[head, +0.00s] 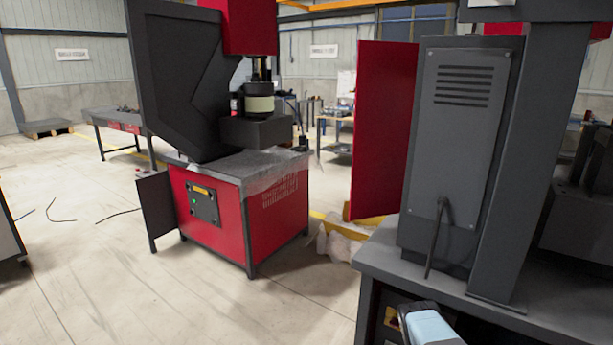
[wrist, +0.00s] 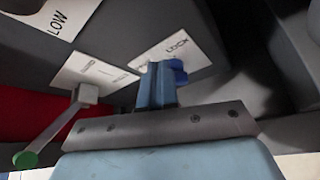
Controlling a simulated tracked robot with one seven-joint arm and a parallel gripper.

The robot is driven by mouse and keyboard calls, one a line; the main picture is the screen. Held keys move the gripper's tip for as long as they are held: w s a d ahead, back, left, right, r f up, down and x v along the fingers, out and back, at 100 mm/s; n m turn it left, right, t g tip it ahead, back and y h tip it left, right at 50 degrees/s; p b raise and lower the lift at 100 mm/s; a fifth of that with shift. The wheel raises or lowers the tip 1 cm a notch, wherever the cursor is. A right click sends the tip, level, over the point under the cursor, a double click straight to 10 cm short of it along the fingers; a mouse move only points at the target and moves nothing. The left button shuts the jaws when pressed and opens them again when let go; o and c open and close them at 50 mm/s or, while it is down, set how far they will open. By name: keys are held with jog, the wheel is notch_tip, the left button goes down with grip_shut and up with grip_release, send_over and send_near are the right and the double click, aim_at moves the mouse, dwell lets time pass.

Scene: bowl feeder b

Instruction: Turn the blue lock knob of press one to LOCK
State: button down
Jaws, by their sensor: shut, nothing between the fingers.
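In the wrist view, the blue lock knob (wrist: 178,70) shows at the right of my gripper's fingertips (wrist: 157,72), partly hidden behind them. My fingers are shut together with nothing between them. They are close beside the knob; I cannot tell if they touch it. A white label (wrist: 180,46) with the word LOCK lies on the dark panel around the knob, its lower part covered. I cannot read which way the knob points. In the head view, a light-blue part of my arm shows at the bottom edge; the knob is not visible there.
In the wrist view, a lever (wrist: 60,124) with a green ball end stands at the left, with another white label (wrist: 88,72) behind it. A label reading LOW (wrist: 58,17) is at upper left. In the head view, a grey machine (head: 460,140) fills the right; a red-and-black press (head: 240,205) stands beyond.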

jog(key=shift+f, duration=0.2)
jog(key=shift+s+d+f, duration=0.1)
jog(key=shift+s+d, duration=0.1)
jog(key=shift+d, duration=0.1)
dwell(0.5)
jog(key=shift+s+d+f, duration=0.2)
jog(key=shift+d, duration=0.05)
jog(key=shift+s+d+f, duration=0.15)
jog(key=shift+d+f, duration=0.15)
dwell(0.5)
jog(key=shift+s+d+r, duration=0.15)
jog(key=shift+d+r, duration=0.05)
jog(key=shift+r, duration=0.1)
jog(key=shift+s+a, duration=0.55)
jog(key=shift+s, duration=0.3)
jog(key=shift+s+a, duration=0.55)
jog(key=shift+s, duration=0.25)
jog(key=shift+s+a, duration=0.55)
jog(key=shift+s, duration=0.3)
jog(key=shift+d, duration=0.1)
